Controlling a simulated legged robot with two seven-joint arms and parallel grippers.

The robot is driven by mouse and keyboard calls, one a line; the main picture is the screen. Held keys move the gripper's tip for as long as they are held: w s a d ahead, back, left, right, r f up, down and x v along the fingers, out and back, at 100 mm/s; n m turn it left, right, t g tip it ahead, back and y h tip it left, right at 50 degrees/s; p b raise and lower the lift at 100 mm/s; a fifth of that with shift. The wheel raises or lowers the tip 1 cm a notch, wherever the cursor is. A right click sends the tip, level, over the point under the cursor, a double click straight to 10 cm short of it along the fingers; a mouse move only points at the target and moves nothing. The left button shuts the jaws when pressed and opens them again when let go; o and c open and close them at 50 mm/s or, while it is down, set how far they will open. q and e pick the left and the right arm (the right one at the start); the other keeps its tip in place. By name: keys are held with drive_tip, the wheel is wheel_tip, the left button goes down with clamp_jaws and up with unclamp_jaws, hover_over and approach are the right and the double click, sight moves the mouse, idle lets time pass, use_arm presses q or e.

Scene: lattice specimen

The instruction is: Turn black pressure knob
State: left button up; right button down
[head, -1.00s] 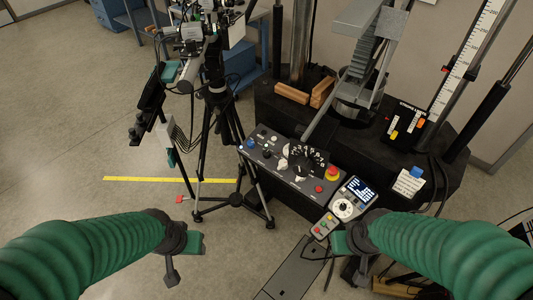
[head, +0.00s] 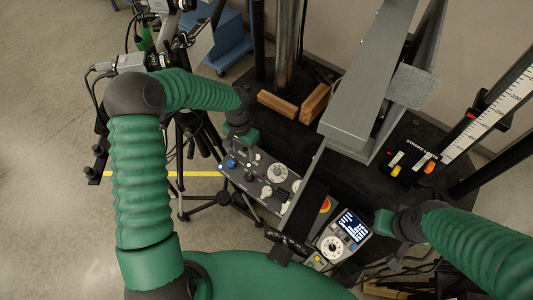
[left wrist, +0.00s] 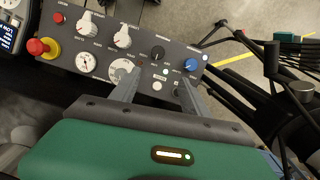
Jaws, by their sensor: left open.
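The black knob (left wrist: 157,53) sits on the grey control panel (left wrist: 205,103) in the left wrist view, between a white knob (left wrist: 123,35) and a blue knob (left wrist: 190,64). My left gripper (left wrist: 161,77) is open, its two fingers spread over the panel just short of the black knob. In the head view my left gripper (head: 243,143) is above the panel's left end. My right gripper (head: 388,224) is right of the handheld controller, its jaws unclear.
A red emergency stop (left wrist: 38,46) and gauge (left wrist: 85,62) share the panel. A handheld controller with a blue screen (head: 353,226) stands at its right. A large grey metal beam (head: 365,95) overhangs the machine base. A tripod stands behind my left arm.

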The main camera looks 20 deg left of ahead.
use_arm(q)
drive_tip(key=p, duration=0.2)
hover_over(248, 176)
wheel_tip(248, 176, down, 6)
drive_tip(key=f, duration=0.9)
drive_tip(key=shift+w+p, duration=0.25)
drive_tip(key=shift+p, duration=0.1)
drive_tip(key=shift+s+a+f, duration=0.1)
drive_tip(key=shift+f, duration=0.3)
drive_tip(key=shift+s+f, duration=0.1)
drive_tip(key=shift+s, duration=0.1)
drive_tip(key=shift+d, duration=0.2)
drive_tip(key=shift+c, duration=0.3)
drive_tip(key=shift+w+d, duration=0.15)
drive_tip(key=c, duration=1)
drive_tip(key=shift+a, duration=0.3)
clamp_jaws()
use_arm(e)
drive_tip(key=r, duration=0.1)
drive_tip(key=s+r, duration=0.1)
drive_tip(key=r, duration=0.1)
drive_tip(key=shift+s+d+r, duration=0.15)
drive_tip(key=shift+s+d, duration=0.05)
drive_tip(key=shift+s, duration=0.1)
